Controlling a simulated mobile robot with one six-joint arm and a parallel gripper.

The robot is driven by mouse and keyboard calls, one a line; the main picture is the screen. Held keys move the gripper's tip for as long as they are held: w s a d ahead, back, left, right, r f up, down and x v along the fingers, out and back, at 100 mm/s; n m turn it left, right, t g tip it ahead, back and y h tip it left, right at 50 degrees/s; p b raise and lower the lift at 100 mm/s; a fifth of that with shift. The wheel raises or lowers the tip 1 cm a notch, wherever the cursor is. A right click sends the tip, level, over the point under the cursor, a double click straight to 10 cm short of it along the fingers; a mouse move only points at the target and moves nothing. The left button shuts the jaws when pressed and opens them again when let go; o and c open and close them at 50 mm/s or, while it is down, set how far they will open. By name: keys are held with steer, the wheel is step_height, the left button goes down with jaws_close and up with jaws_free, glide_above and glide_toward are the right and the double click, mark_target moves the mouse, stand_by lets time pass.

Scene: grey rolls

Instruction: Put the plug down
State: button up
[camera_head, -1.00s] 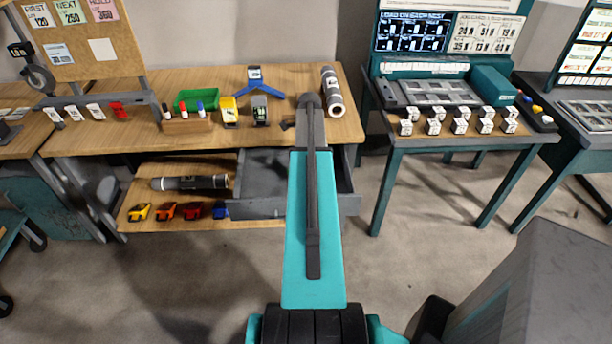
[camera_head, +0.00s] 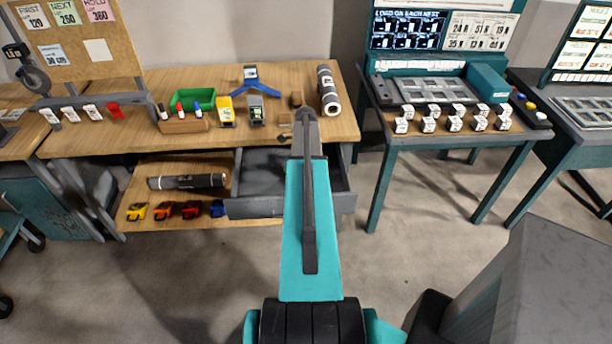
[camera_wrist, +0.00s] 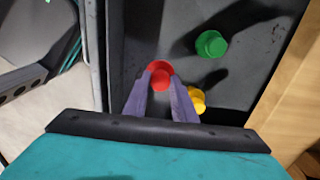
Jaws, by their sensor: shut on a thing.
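My gripper (camera_wrist: 160,88) is shut on a red plug (camera_wrist: 160,69), seen in the wrist view between its two purple-grey fingertips. The red plug is over the grey interior of an open drawer (camera_wrist: 131,25); I cannot tell whether it touches the bottom. A green plug (camera_wrist: 211,44) stands in the drawer to the right, and a yellow plug (camera_wrist: 197,98) is close beside the right finger, partly hidden by it.
The wooden bench top (camera_head: 110,139) holds a green bin (camera_head: 194,99), a brown block with markers (camera_head: 184,125) and a dark roll (camera_head: 328,90). The lower shelf holds another roll (camera_head: 188,181) and several toy trucks. A teal-framed table (camera_head: 455,132) with several white blocks stands right.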

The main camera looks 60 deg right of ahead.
steer(key=shift+f+p, duration=0.4)
steer(key=shift+f, duration=1.05)
steer(key=o, duration=0.8)
steer(key=shift+o, duration=0.2)
steer(key=shift+r, duration=0.1)
step_height(320, 180, up, 12)
steer(key=b, duration=0.4)
steer(key=shift+s, duration=0.1)
